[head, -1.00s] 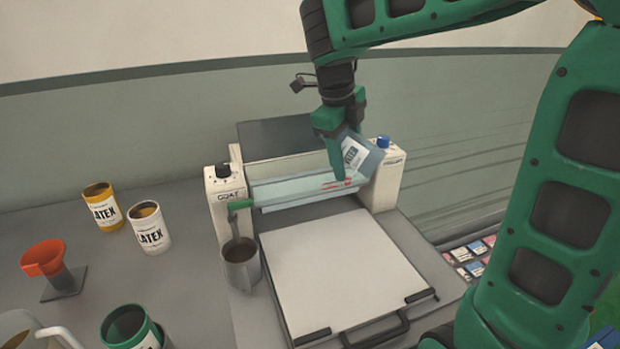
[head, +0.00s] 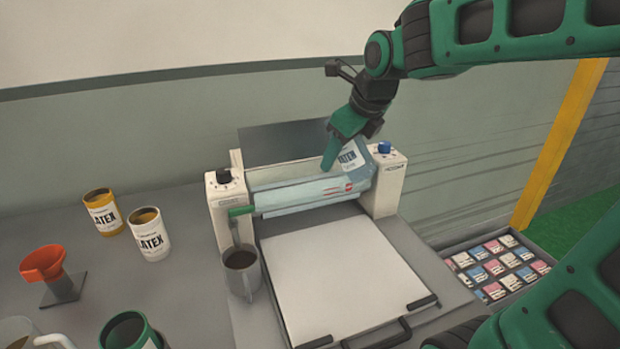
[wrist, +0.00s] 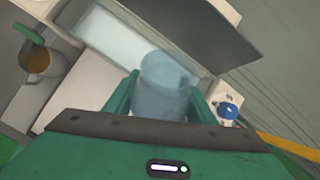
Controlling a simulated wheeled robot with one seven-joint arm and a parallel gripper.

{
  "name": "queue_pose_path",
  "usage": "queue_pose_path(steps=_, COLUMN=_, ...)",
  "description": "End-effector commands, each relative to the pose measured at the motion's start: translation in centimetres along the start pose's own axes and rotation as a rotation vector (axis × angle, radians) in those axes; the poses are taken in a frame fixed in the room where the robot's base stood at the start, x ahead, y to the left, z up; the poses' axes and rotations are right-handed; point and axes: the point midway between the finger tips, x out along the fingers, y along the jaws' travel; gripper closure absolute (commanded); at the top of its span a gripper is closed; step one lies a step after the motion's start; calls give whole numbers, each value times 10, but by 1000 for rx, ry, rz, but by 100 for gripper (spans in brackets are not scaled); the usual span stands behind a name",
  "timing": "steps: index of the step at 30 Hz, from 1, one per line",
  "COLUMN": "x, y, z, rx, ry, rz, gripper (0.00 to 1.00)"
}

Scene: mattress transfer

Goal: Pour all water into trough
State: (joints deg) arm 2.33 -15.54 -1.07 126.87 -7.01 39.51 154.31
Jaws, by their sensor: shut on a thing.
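My gripper (head: 348,150) is shut on a blue-grey can (head: 361,172) with a white LATEX label. The can is strongly tilted at the right end of the long pale-blue trough (head: 285,197) on the coating machine. In the wrist view the can (wrist: 166,85) sits between both fingers, over one end of the trough (wrist: 105,45). The trough's inside looks pale and bluish there. I cannot tell how much water is in the trough or left in the can; no falling stream is visible.
White end blocks with a black knob (head: 224,175) and a blue knob (head: 384,147) flank the trough. Yellow (head: 102,212) and white (head: 149,235) cans and an orange funnel (head: 45,262) stand left.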

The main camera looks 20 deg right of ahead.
Motion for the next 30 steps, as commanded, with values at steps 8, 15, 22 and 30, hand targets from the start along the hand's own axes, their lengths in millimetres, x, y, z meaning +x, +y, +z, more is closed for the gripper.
queue_pose_path(steps=8, x=2, y=0, z=-8, rx=50, ry=-173, rz=22, gripper=83)
queue_pose_path(steps=15, x=-4, y=-1, z=-9, rx=95, ry=-339, rz=43, gripper=83)
queue_pose_path(steps=22, x=-12, y=-3, z=-8, rx=133, ry=-482, rz=62, gripper=83)
queue_pose_path(steps=30, x=-21, y=-5, z=-5, rx=155, ry=-576, rz=75, gripper=83)
